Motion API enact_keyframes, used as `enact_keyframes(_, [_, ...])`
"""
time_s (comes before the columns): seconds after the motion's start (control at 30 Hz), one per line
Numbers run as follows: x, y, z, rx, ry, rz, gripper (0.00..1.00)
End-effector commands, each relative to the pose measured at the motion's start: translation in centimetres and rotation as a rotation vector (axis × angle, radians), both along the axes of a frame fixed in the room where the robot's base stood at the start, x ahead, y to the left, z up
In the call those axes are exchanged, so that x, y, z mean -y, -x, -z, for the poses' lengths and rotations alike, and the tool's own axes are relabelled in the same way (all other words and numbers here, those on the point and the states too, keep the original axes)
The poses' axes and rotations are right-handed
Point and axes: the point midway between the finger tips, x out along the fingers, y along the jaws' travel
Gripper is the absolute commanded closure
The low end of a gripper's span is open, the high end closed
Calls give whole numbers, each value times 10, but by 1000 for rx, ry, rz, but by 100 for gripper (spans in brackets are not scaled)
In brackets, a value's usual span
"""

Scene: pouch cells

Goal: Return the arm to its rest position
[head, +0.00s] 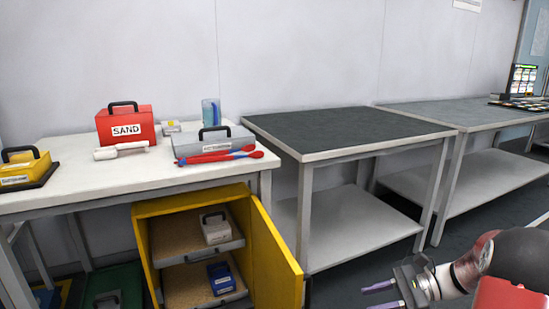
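My arm reaches in from the lower right corner of the head view. My gripper (381,296) points left, low in front of the dark-topped table. Its two purple-tipped fingers stand apart with a gap between them. I see nothing held between the fingers. Part of the lower finger is cut off by the picture's bottom edge.
A white table (75,180) at left bears a red SAND box (126,131), a grey case (213,143) and a yellow case (25,169). Below it, a yellow cabinet (275,255) stands open. The dark-topped table (345,130) is bare. Another table (450,112) stands at right.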

Motion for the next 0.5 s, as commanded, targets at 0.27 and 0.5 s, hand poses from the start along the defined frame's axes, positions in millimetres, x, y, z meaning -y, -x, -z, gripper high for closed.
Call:
enact_keyframes(0.27, [-61, 55, -41, 216, 398, -275, 64])
enact_keyframes(0.5, [-88, 119, -67, 517, 784, -563, 64])
